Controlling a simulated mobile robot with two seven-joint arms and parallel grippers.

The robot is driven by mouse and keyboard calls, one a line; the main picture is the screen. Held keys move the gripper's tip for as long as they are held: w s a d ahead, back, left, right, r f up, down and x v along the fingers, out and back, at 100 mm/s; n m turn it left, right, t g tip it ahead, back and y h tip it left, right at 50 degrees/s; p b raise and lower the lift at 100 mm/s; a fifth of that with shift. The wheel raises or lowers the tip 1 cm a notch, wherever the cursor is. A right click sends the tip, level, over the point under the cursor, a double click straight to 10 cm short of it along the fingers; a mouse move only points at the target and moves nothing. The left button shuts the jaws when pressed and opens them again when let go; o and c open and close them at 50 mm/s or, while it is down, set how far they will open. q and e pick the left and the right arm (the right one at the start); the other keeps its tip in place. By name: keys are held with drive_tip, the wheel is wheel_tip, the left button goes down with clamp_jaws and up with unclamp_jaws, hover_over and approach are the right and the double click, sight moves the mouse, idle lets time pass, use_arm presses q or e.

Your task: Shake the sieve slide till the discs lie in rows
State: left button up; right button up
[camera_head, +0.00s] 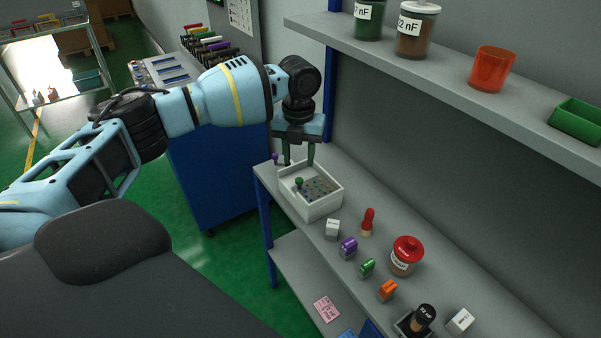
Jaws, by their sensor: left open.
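A white box-shaped sieve slide (318,204) stands near the far left end of the grey bench. Inside it is a darker plate with small coloured discs (320,187); they are too small to tell whether they lie in rows. A green knob (299,182) stands up at the box's left side. My left gripper (299,164) points down just above the back of the box, its two dark green fingers apart and empty. Whether a fingertip touches the box I cannot tell. My right gripper is not in view.
On the bench in front of the box are a white block (332,229), a purple item (348,247), a red-topped item (368,222) and a red-lidded jar (405,256). A shelf (450,95) with jars and a red cup (491,69) overhangs the right side.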

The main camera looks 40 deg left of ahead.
sight(299, 179)
use_arm(q)
wheel_tip(299, 179, down, 7)
drive_tip(key=shift+r, duration=0.15)
idle(0.4)
clamp_jaws()
